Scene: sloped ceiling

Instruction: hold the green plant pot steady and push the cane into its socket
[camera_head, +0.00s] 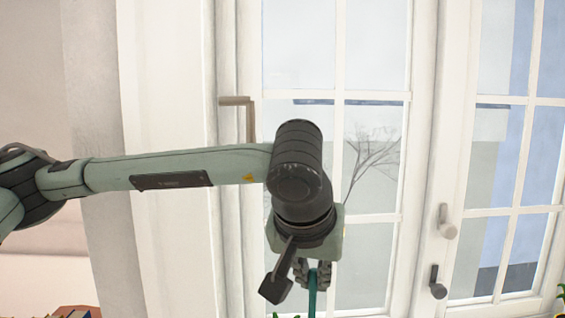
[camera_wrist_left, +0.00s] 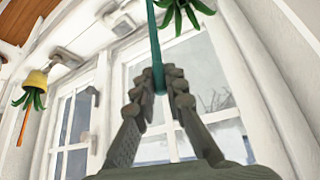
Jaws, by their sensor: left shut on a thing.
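My left gripper (camera_head: 313,272) points down in front of the glazed door and is shut on a teal cane (camera_head: 312,301). In the left wrist view, where the scene is upside down, the gripper (camera_wrist_left: 168,76) has the cane (camera_wrist_left: 153,35) between its fingers, and the cane runs out of the top edge. Green spiky leaves (camera_wrist_left: 184,14) show beside the cane there. The green plant pot itself is out of view, so I cannot see its socket or the cane's far end. My right gripper is not in view.
A yellow pot (camera_wrist_left: 36,79) with leaves and an orange cane (camera_wrist_left: 23,124) shows at the left of the left wrist view. White glazed doors (camera_head: 425,200) with handles (camera_head: 438,285) stand behind the gripper. Colourful items (camera_head: 75,312) show at the bottom left.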

